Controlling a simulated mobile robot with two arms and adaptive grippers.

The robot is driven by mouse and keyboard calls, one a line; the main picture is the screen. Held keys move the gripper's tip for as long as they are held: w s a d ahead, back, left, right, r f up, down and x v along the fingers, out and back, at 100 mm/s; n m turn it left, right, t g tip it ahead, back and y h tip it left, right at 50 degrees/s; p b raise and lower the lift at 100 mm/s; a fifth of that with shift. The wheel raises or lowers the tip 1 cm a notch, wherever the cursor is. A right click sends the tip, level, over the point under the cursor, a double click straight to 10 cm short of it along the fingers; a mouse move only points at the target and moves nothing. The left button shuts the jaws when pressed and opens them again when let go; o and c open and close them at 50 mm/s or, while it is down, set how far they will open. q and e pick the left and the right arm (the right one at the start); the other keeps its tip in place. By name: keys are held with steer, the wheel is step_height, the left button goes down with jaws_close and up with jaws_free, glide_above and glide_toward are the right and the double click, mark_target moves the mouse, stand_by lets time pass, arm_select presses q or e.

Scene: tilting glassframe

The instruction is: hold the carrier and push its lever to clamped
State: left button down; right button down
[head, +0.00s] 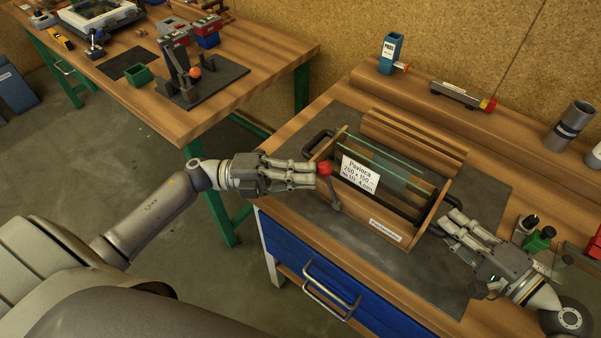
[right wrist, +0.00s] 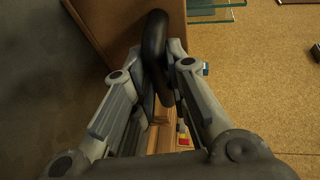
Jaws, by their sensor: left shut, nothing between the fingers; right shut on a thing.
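The wooden carrier (head: 408,227) stands on the dark mat in the head view, with glass panes (head: 397,168) and a white label card (head: 359,173) in it. Its lever (head: 333,192) has a red knob (head: 325,168) and is at the carrier's left front corner. My left gripper (head: 316,175) is shut and empty, its fingertips at the red knob; I cannot tell if they touch. My right gripper (head: 446,226) is shut on the carrier's black right handle (right wrist: 155,55), which shows between the fingers in the right wrist view. The black left handle (head: 318,142) is free.
The dark mat (head: 466,275) has bare room in front of the carrier. A blue box (head: 391,52) and a grey tool with a red-yellow end (head: 463,96) are on the back ledge. Green and dark items (head: 540,238) stand near my right gripper. A second bench (head: 270,47) is at the back left.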

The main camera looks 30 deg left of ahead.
steer(key=shift+f, duration=0.1)
arm_select(q)
steer(key=s+d+r+m+g+y, duration=0.1)
steer(key=d+r+m+y, duration=0.1)
steer(key=d, duration=0.5)
steer(key=shift+s+d+y, duration=0.2)
steer(key=shift+s+y, duration=0.1)
steer(key=shift+y, duration=0.4)
steer(key=s+a+r, duration=0.5)
steer(key=a+r, duration=0.1)
steer(key=a, duration=0.5)
steer(key=shift+s+a, duration=0.15)
steer(key=shift+a, duration=0.05)
stand_by(0.5)
